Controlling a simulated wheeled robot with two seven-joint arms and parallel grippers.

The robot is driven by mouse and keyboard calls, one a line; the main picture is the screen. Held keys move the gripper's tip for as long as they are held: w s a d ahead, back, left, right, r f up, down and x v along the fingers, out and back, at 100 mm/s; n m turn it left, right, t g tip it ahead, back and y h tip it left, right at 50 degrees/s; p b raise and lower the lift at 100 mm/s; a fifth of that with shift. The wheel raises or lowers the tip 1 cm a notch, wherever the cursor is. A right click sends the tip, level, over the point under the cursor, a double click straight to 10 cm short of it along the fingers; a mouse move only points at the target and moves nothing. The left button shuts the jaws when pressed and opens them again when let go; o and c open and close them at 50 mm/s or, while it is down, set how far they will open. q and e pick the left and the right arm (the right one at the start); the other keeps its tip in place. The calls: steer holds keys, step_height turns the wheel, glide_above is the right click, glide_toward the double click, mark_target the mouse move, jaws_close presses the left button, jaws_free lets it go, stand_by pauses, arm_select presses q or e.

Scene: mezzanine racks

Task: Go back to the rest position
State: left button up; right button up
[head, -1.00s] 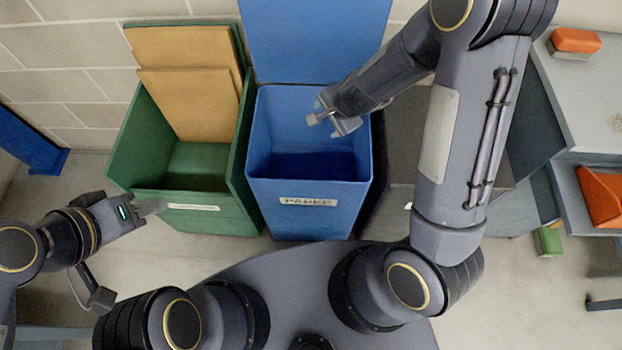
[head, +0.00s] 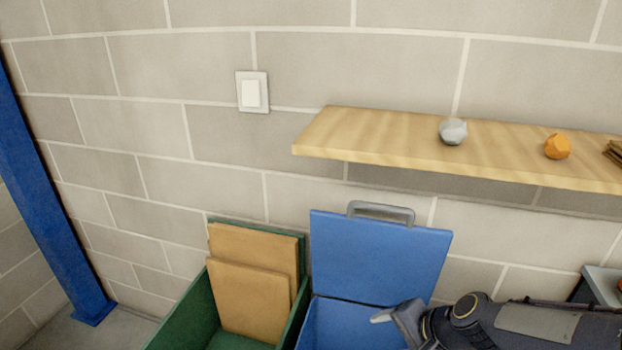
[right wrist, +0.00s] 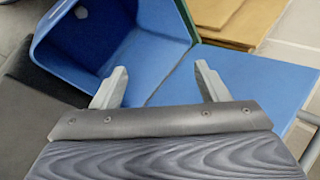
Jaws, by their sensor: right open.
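My right gripper (head: 388,318) is at the bottom right of the head view, in front of the blue bin (head: 345,325). In the right wrist view its two fingers (right wrist: 160,85) stand wide apart with nothing between them. The blue bin (right wrist: 155,50) and its raised lid (right wrist: 250,85) lie beyond the fingers in that view. The lid stands open against the wall in the head view (head: 375,250). My left gripper is out of view.
A green bin (head: 185,318) with cardboard sheets (head: 250,295) stands left of the blue bin. A wooden shelf (head: 400,140) on the wall holds a grey ball (head: 453,131) and an orange ball (head: 557,146). A blue post (head: 45,200) stands at the left.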

steer(key=s+d+r+n+p, duration=0.1)
steer(key=s+d+r+n, duration=0.1)
steer(key=s+r, duration=0.3)
steer(key=s+d+r+n+h+p, duration=0.1)
steer(key=s+r+n, duration=0.4)
steer(key=s, duration=0.7)
steer(key=shift+s+d+r+n+p, duration=0.3)
steer(key=shift+d+r+p, duration=0.15)
steer(key=shift+d+p, duration=0.1)
steer(key=shift+s+f, duration=0.1)
steer(key=shift+s, duration=0.05)
steer(key=shift+c, duration=0.2)
